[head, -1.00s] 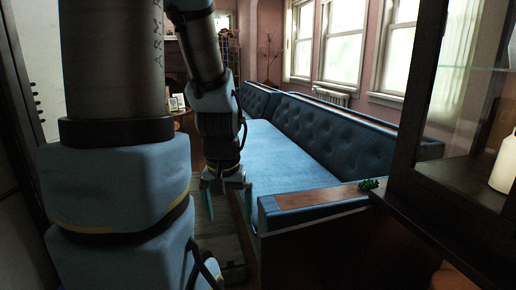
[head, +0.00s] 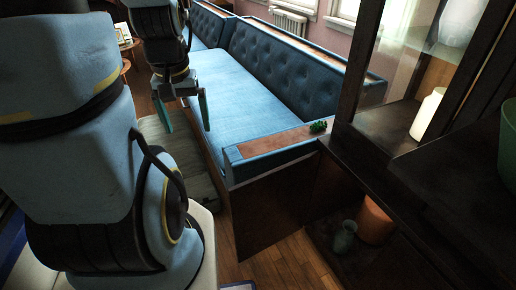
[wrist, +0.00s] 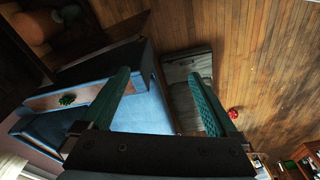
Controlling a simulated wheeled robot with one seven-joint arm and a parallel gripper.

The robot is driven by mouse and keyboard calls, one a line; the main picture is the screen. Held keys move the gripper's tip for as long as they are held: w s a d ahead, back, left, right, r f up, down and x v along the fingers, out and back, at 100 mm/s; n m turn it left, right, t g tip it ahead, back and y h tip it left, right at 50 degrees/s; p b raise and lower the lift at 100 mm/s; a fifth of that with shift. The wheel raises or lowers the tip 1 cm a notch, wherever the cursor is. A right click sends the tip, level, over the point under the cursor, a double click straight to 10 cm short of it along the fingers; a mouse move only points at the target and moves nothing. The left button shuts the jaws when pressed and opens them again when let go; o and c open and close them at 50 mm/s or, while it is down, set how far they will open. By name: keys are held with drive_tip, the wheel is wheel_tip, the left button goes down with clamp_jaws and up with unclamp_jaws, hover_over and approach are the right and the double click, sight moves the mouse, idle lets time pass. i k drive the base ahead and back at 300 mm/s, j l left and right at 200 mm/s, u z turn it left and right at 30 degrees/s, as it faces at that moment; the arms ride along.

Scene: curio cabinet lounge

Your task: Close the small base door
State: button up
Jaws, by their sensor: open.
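The small base door (head: 272,208) is a dark wood panel at the foot of the cabinet. It stands open, swung out to the left in front of the blue sofa's near end. The open base compartment (head: 325,242) shows to its right. My gripper (head: 187,125) is open and empty, with two green fingers pointing down. It is beyond and to the left of the door, near the sofa seat and clear of the door. The wrist view also shows my gripper (wrist: 158,75); I cannot pick out the door surely there.
The blue sofa (head: 235,95) stands behind the door, with a small green item (head: 318,127) on its arm. An orange pot (head: 375,221) and a green vase (head: 345,237) stand in the base compartment. Wooden floor (head: 290,262) is clear in front of the door.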

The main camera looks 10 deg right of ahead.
sight(266, 209)
drive_tip(key=j+z, duration=0.15)
drive_tip(key=z, duration=1.1)
drive_tip(key=j+z, duration=0.25)
drive_tip(key=j, duration=0.15)
drive_tip(key=k+j+z, duration=0.1)
drive_tip(key=j+z, duration=0.2)
drive_tip(key=k+j+z, duration=0.25)
drive_tip(key=j, duration=0.25)
drive_tip(key=j+z, duration=0.3)
drive_tip(key=k+j+z, duration=0.25)
drive_tip(key=j, duration=0.2)
drive_tip(key=k+j+z, duration=0.45)
drive_tip(key=k+j, duration=1.2)
drive_tip(key=j, duration=0.15)
drive_tip(key=j+z, duration=0.45)
drive_tip(key=j, duration=1.05)
drive_tip(key=i+l+u, duration=0.2)
drive_tip(key=l+u, duration=0.3)
drive_tip(key=i+l+u, duration=0.15)
drive_tip(key=l+u, duration=1.3)
drive_tip(key=k+l+u, duration=0.1)
drive_tip(key=l+u, duration=0.35)
drive_tip(key=k+l+u, duration=0.2)
drive_tip(key=l+u, duration=0.3)
